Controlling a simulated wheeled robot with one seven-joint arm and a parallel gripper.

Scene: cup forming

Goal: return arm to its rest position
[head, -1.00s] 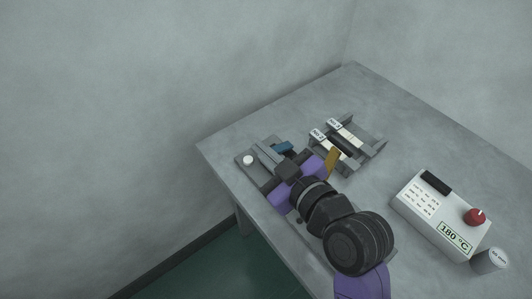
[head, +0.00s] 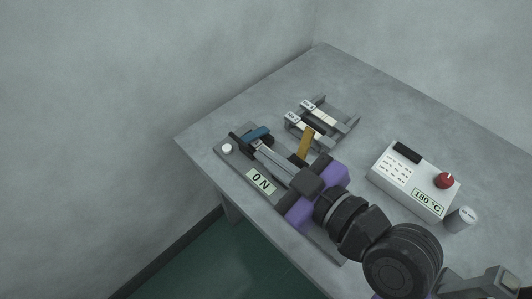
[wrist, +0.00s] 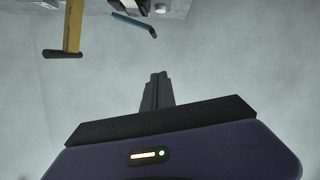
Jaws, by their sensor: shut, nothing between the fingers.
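My arm, with purple and black links, reaches over the table (head: 405,112) from the lower right in the head view. My gripper (head: 258,147) points to the upper left, above a dark base plate (head: 225,160). Its fingers are together and empty; they also show shut in the wrist view (wrist: 157,88). A blue bar (head: 256,133) lies just beyond the fingertips in the head view. A yellow handle (head: 305,143) stands to the right of the fingers, and in the wrist view it is at the upper left (wrist: 73,25). My arm hides part of the base plate.
A rack (head: 346,123) with labelled strips stands behind the yellow handle. A white control box (head: 385,178) with a red knob (head: 444,181) reads 180 °C. A grey cylinder (head: 461,220) stands beside it. An ON label (head: 261,181) lies left of my gripper. The table's back is clear.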

